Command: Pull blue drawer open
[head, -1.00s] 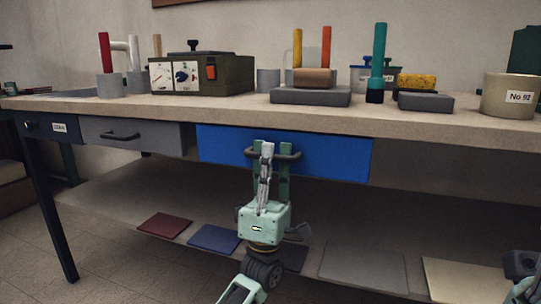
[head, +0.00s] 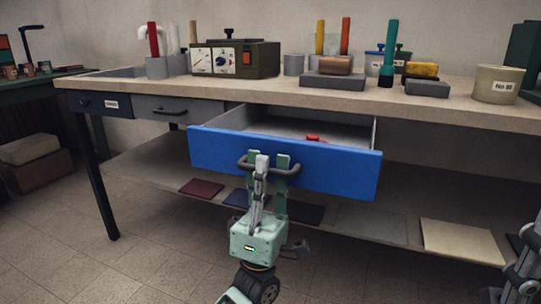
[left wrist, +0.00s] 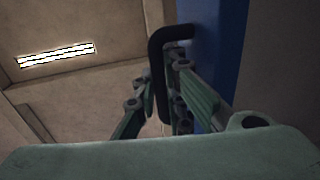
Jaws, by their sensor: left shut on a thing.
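The blue drawer (head: 330,168) stands pulled out from under the workbench, with its grey inside showing. A small red thing (head: 313,138) lies in it, partly hidden by the drawer front. My left gripper (head: 270,165) is shut on the drawer's dark handle (head: 243,163). In the left wrist view, the handle (left wrist: 158,75) runs between the fingers of my left gripper (left wrist: 165,100), beside the blue drawer front (left wrist: 228,45). Part of my right arm shows at the right edge of the head view; its fingertips cannot be made out.
The workbench top (head: 150,88) carries a meter box (head: 235,60), grey blocks, coloured rods and a labelled pot (head: 498,85). A grey drawer (head: 178,110) is closed to the left. Coloured sheets lie on the lower shelf. Floor (head: 150,260) is free in front.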

